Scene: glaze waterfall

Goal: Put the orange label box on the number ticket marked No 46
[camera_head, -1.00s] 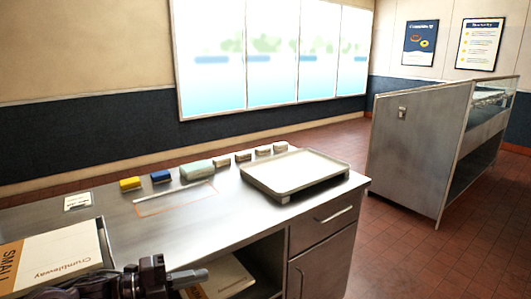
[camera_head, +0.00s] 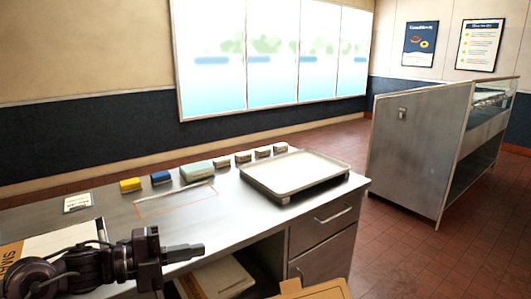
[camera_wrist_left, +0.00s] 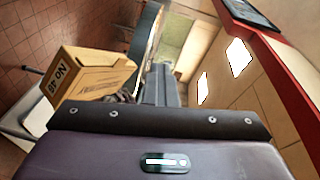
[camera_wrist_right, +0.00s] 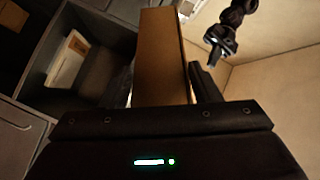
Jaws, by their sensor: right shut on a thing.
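My right gripper (camera_wrist_right: 162,95) is shut on a brown cardboard box (camera_wrist_right: 161,50). The right gripper is outside the head view.
A carton (camera_head: 45,245) is at left. An orange outline marks bare counter.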

